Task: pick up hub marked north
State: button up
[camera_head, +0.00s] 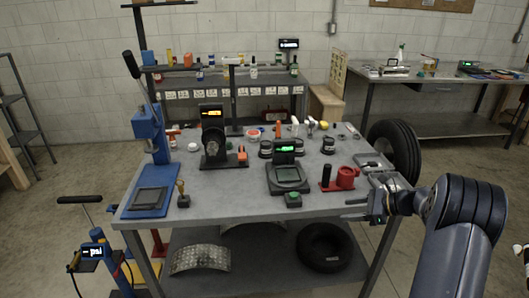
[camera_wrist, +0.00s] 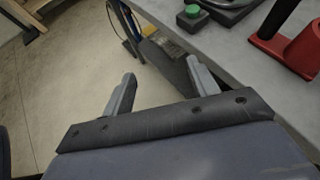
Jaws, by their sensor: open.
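Several small dark round parts that may be hubs stand towards the back of the grey workbench (camera_head: 235,200): one left of the middle (camera_head: 266,149), one further right (camera_head: 328,146), and another partly behind the green-lit scale. I cannot read a north marking on any of them. My gripper (camera_head: 349,209) is at the bench's front right edge, well short of these parts. In the wrist view my gripper (camera_wrist: 160,70) is open, with nothing between its fingers, beside the bench edge and over the floor.
A scale with a green display (camera_head: 288,176), a green button (camera_head: 293,200) and a red stand (camera_head: 340,178) lie between my gripper and the dark parts. A blue press (camera_head: 150,140) stands left. A tyre (camera_head: 395,150) is at the right edge.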

aim_at(266, 152)
jog(key=i+l+u, duration=0.35)
jog(key=i, duration=0.3)
jog(key=i+l+u, duration=0.3)
jog(key=i+l, duration=0.3)
jog(key=i+j+u, duration=0.1)
jog(key=i+j, duration=0.2)
jog(key=i, duration=0.1)
